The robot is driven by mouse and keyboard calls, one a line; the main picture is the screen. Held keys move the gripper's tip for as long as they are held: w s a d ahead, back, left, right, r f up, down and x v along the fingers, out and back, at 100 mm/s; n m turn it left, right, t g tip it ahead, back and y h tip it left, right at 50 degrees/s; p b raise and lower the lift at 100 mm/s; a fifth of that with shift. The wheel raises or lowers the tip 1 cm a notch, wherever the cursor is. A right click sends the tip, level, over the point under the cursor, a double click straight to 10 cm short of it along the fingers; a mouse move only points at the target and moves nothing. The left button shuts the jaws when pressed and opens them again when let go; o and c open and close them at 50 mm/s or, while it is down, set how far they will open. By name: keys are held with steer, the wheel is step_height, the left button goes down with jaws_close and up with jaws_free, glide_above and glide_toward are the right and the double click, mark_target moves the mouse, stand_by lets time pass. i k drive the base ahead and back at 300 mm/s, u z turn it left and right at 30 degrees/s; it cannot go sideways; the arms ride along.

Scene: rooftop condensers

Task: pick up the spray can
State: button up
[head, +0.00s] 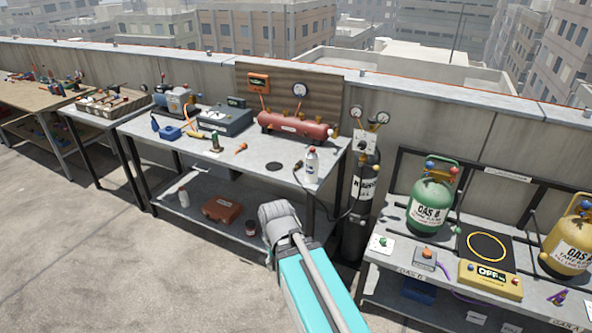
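My gripper's fingers do not show.
A red tank (292,126) lies behind the can, and a dark gas cylinder (362,200) stands right of the bench. A green gas bottle (432,200) stands on the right table. A red case (222,209) sits on the lower shelf. Open floor lies at left.

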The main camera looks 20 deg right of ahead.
mark_target(312, 160)
steer(key=u, duration=0.5)
steer(key=k, duration=0.85)
steer(key=z, duration=0.85)
steer(key=i, duration=1)
steer(key=z, duration=0.05)
